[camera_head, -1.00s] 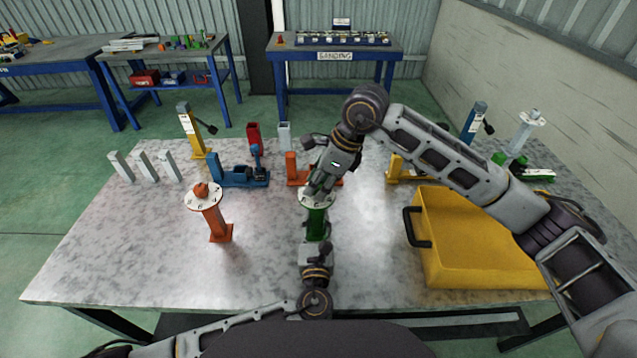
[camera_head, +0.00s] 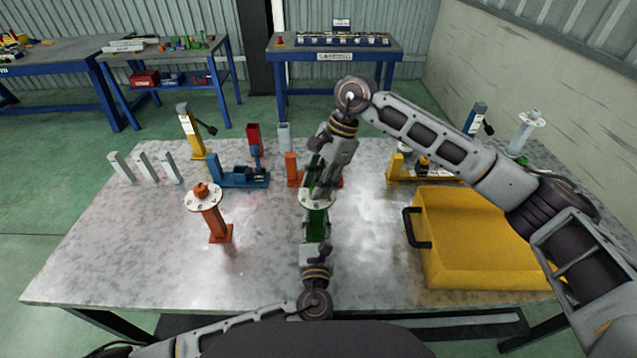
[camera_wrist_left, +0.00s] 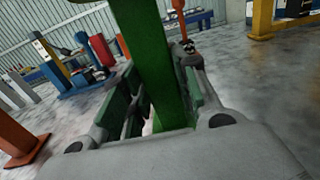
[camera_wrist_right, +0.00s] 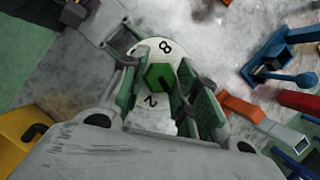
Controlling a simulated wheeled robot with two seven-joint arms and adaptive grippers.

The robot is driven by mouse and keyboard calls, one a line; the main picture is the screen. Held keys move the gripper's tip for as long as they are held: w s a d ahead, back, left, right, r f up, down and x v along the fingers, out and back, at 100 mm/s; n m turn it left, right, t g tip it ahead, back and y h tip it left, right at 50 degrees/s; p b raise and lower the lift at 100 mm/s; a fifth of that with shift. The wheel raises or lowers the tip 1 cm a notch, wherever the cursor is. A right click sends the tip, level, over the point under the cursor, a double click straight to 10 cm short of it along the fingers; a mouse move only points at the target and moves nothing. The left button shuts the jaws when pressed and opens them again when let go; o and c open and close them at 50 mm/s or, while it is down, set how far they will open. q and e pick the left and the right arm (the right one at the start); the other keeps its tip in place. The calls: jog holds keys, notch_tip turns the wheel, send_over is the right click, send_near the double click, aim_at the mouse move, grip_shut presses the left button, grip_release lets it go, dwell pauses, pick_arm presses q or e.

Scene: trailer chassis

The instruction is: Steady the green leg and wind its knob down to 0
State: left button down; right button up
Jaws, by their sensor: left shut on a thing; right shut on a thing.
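The green leg (camera_head: 317,222) stands upright on the table, with a white numbered dial (camera_head: 312,205) on top. My left gripper (camera_head: 316,244) is shut on the leg's post; the left wrist view shows the green post (camera_wrist_left: 158,60) between its pads. My right gripper (camera_head: 315,186) points down over the dial. In the right wrist view the green knob (camera_wrist_right: 160,77) sits between its pads, with a dark mark on its top. An 8 and a 2 show on the dial (camera_wrist_right: 150,48) there; other digits are hidden by the fingers.
An orange leg (camera_head: 213,218) with its own dial stands to the left. A yellow bin (camera_head: 470,240) is to the right under my right arm. Behind are blue (camera_head: 240,180) and orange (camera_head: 292,170) parts. The front left table area is clear.

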pick_arm(q)
jog(key=shift+f, duration=0.1)
pick_arm(e)
jog(key=shift+w+r+n+g+h, duration=0.15)
jog(key=shift+n+g+h, duration=0.2)
jog(key=shift+n, duration=1.25)
jog(key=o, duration=1)
jog(key=v, duration=1.1)
jog(key=shift+r, duration=0.35)
jog(key=shift+w+d, duration=0.1)
jog(key=shift+w, duration=0.05)
pick_arm(q)
jog(key=c, duration=0.8)
grip_release()
